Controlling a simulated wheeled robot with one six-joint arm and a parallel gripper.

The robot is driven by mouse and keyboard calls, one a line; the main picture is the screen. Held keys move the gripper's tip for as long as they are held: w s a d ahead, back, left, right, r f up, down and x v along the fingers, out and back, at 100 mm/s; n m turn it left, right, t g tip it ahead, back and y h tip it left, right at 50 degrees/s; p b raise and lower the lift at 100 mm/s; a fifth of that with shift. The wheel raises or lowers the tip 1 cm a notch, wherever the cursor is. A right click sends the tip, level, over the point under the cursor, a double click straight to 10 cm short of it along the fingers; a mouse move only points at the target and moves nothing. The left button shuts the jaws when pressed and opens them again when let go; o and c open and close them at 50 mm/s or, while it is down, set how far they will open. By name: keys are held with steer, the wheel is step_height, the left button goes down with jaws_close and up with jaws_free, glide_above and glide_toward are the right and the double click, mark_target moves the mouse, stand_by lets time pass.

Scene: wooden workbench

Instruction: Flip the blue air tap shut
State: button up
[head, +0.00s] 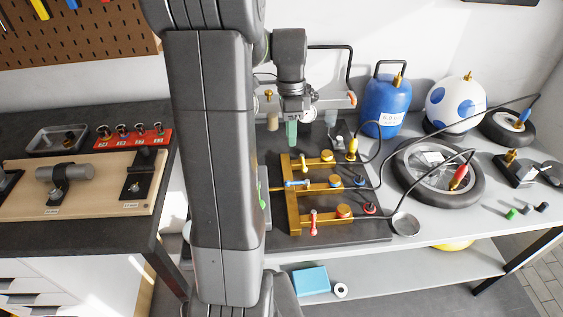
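The blue air tap (297,183) is on the middle branch of a brass manifold (292,207). Its small blue lever lies along its pipe. The yellow tap (303,162) on the far branch and the red tap (313,222) on the near branch have levers turned across their pipes. My gripper (291,133) points down behind and above the manifold, apart from the blue lever. A teal-green piece shows at its lower end; I cannot tell whether its fingers are apart or together.
A dark board (365,228) carries the manifold. A round metal dish (405,224) sits at the board's right edge. My arm hides the bench left of the manifold.

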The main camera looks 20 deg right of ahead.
mark_target(297, 183)
steer(key=s+f, duration=0.1)
steer(key=f, duration=0.3)
steer(key=s+f, duration=0.1)
steer(key=f, duration=0.4)
steer(key=s+f, duration=0.1)
steer(key=f, duration=0.3)
steer(key=shift+a+f+p, duration=0.2)
steer(key=shift+a+p, duration=0.1)
steer(key=shift+p, duration=0.05)
jaws_close()
